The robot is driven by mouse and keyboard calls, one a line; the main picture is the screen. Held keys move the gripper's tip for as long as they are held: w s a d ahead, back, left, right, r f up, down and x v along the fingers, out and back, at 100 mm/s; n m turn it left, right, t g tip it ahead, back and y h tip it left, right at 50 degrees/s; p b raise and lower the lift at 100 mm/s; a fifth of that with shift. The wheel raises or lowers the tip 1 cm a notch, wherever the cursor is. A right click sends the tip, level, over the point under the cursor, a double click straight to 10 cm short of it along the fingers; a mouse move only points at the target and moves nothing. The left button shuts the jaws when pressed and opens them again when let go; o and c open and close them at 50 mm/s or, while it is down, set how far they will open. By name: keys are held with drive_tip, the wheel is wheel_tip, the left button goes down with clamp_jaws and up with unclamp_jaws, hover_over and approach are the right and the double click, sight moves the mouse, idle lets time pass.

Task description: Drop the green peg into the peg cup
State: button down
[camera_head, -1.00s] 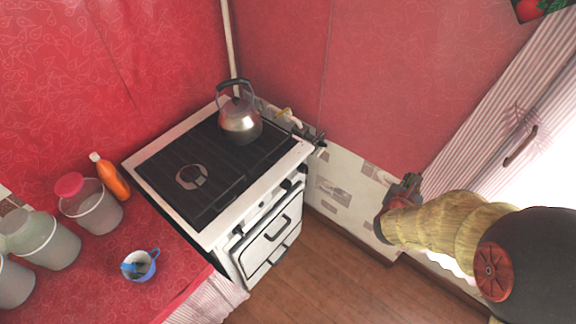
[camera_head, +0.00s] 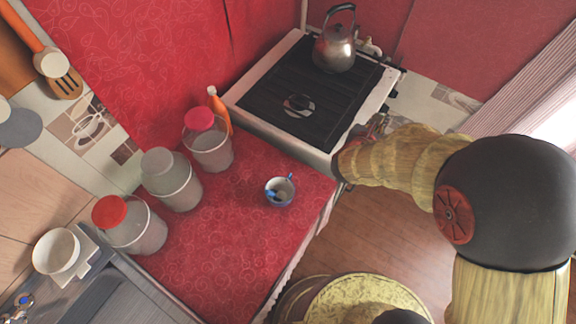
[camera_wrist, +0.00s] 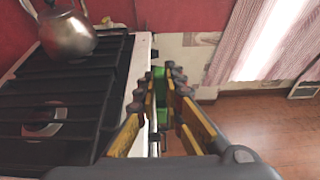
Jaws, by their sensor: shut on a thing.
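My gripper (camera_wrist: 165,100) is shut on the green peg (camera_wrist: 160,88), which shows between its fingers in the wrist view. A small white cup with a blue rim and handle (camera_head: 279,192), likely the peg cup, stands on the red counter, left of and nearer than my gripper. Something blue lies in the cup.
The stove (camera_head: 250,98) holds a kettle (camera_head: 334,50) and adjoins the red counter (camera_head: 235,240). Lidded canisters (camera_head: 172,182) and an orange bottle (camera_head: 220,108) stand along the counter's back. A sink (camera_head: 115,290) is at lower left. The counter around the cup is clear.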

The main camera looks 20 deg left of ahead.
drive_tip(key=s+a+f+b, duration=0.2)
drive_tip(key=s+a+f, duration=0.1)
drive_tip(key=s+a, duration=1.95)
wheel_tip(320, 180, down, 6)
drive_tip(key=b, duration=0.5)
drive_tip(key=shift+w+a+r, duration=0.1)
drive_tip(key=shift+w+r, duration=0.05)
drive_tip(key=shift+r, duration=0.1)
drive_tip(key=c, duration=1.8)
unclamp_jaws()
